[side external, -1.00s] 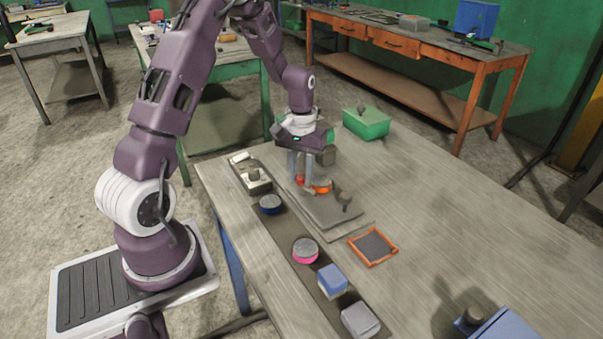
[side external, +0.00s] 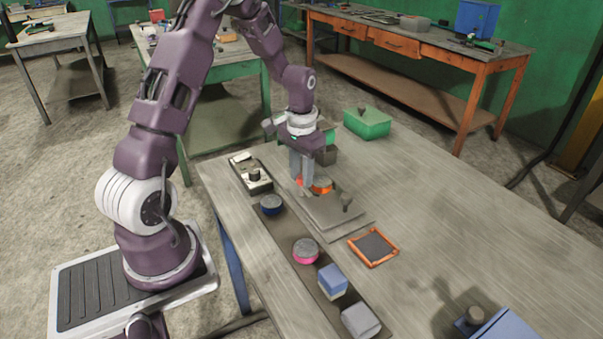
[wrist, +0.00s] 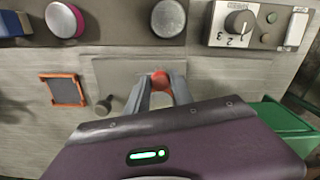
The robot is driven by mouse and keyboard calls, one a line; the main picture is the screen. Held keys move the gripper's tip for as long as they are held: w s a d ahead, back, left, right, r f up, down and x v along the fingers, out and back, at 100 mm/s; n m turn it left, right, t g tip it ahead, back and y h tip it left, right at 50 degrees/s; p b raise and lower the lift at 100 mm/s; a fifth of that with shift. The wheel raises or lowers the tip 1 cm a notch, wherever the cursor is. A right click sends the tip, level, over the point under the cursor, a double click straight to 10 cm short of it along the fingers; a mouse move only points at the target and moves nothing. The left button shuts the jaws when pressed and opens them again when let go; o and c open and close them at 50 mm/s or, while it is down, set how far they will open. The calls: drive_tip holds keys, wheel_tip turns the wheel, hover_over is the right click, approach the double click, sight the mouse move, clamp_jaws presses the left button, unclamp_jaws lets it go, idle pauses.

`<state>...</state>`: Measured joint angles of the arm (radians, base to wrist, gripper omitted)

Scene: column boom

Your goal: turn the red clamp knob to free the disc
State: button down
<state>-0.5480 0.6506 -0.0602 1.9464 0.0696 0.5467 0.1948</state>
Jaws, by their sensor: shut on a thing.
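The red clamp knob (wrist: 160,81) sits between my two fingers in the wrist view. In the side view only a red-orange sliver of it (side external: 299,181) shows beside the fingers. My gripper (wrist: 160,88) points down over the grey plate (wrist: 110,70) and is shut on the knob. The fingers also show low over the plate in the side view (side external: 302,185). A round disc with an orange rim and grey top (side external: 322,185) lies on the plate just right of the fingers. In the wrist view the disc is not visible; my gripper body covers that area.
A control box with a dial (side external: 252,176) is left of the plate. A dark strip holds pucks and blocks (side external: 332,280). An orange-framed square (side external: 373,247) lies right; a green box (side external: 367,123) stands behind.

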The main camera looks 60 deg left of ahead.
sight(301, 177)
drive_tip(key=c, duration=1.1)
unclamp_jaws()
wheel_tip(301, 177, up, 7)
drive_tip(key=shift+r, duration=0.1)
drive_tip(key=s+d+r+m+t, duration=0.1)
drive_tip(key=s+d+r+t, duration=0.15)
drive_tip(key=d+r, duration=0.55)
drive_tip(key=s+d+r+m+t, duration=0.1)
drive_tip(key=s+d+r, duration=0.2)
drive_tip(key=s+d, duration=0.2)
drive_tip(key=s+d+r+t, duration=0.2)
drive_tip(key=s+d, duration=0.3)
drive_tip(key=s, duration=0.7)
drive_tip(key=shift+s+d+r+m, duration=0.3)
drive_tip(key=shift+r+m, duration=0.1)
drive_tip(key=shift+r, duration=0.4)
